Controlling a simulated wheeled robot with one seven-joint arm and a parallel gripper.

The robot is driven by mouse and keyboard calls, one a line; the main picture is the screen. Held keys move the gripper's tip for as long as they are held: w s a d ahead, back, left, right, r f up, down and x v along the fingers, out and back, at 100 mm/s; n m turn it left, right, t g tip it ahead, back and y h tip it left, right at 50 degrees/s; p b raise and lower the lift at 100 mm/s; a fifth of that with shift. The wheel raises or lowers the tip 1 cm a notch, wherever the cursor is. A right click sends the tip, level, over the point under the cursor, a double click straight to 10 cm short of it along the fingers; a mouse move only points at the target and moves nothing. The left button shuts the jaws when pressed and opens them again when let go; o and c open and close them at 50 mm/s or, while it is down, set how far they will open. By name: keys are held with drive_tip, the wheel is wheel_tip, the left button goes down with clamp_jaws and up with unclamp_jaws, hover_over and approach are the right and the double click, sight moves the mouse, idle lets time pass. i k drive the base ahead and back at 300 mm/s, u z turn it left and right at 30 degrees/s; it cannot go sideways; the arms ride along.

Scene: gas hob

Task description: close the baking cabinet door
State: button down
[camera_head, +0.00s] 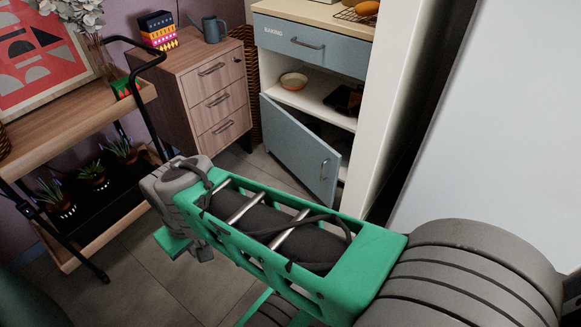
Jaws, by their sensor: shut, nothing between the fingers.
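The baking cabinet (366,105) stands at the upper middle, with a blue-grey drawer (312,46) marked "BAKING" at its top. Its blue-grey door (292,143) is below the open shelf and stands ajar. The door's left edge is at the cabinet's left side. Its right edge, with the metal handle (324,168) near it, is swung out towards me, and a dark gap shows behind it. My green and grey arm crosses the foreground below the door and appears apart from it. My gripper is not in view.
A bowl (293,81) and a dark item (344,99) are on the open shelf. A wooden drawer unit (205,85) stands left of the cabinet. A cart (40,152) with plants is further left. A white panel (490,130) is at right. Tiled floor (150,265) is clear between.

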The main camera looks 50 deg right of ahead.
sight(313, 162)
drive_tip(key=u, duration=0.3)
drive_tip(key=i, duration=0.45)
drive_tip(key=z, duration=0.6)
drive_tip(key=i, duration=1.05)
drive_tip(key=z, duration=1.5)
drive_tip(key=i, duration=0.55)
drive_tip(key=z, duration=0.55)
